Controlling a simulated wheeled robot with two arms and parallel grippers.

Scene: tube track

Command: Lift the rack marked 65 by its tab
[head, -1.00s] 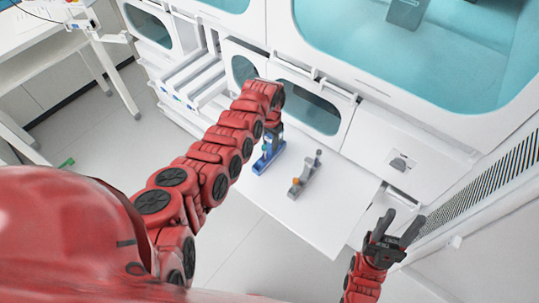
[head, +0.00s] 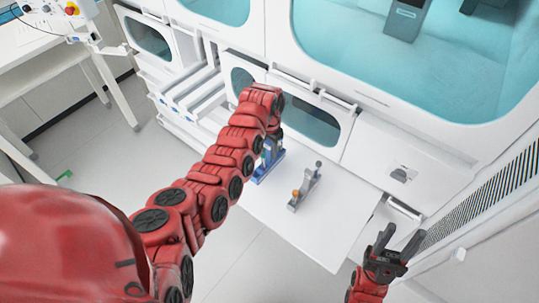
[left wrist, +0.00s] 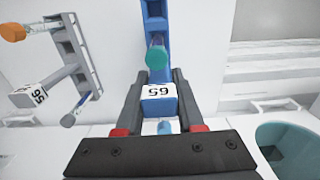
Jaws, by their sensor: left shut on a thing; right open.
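The blue rack marked 65 (left wrist: 155,25) shows in the left wrist view with its white number label (left wrist: 158,91) upside down between my fingers. A tube with a teal cap (left wrist: 156,57) stands in it. My left gripper (left wrist: 158,84) is shut on the tab end of this rack. In the head view the blue rack (head: 266,168) is at the white shelf, partly hidden behind my left gripper (head: 274,130). I cannot tell whether it is clear of the shelf. My right gripper (head: 394,250) is open and empty, right of the shelf.
A grey rack (head: 304,187) with an orange-capped tube stands just right of the blue one. It also shows at the left of the left wrist view (left wrist: 80,55). The white shelf (head: 320,230) is bare towards its front right. The cabinet wall rises behind it.

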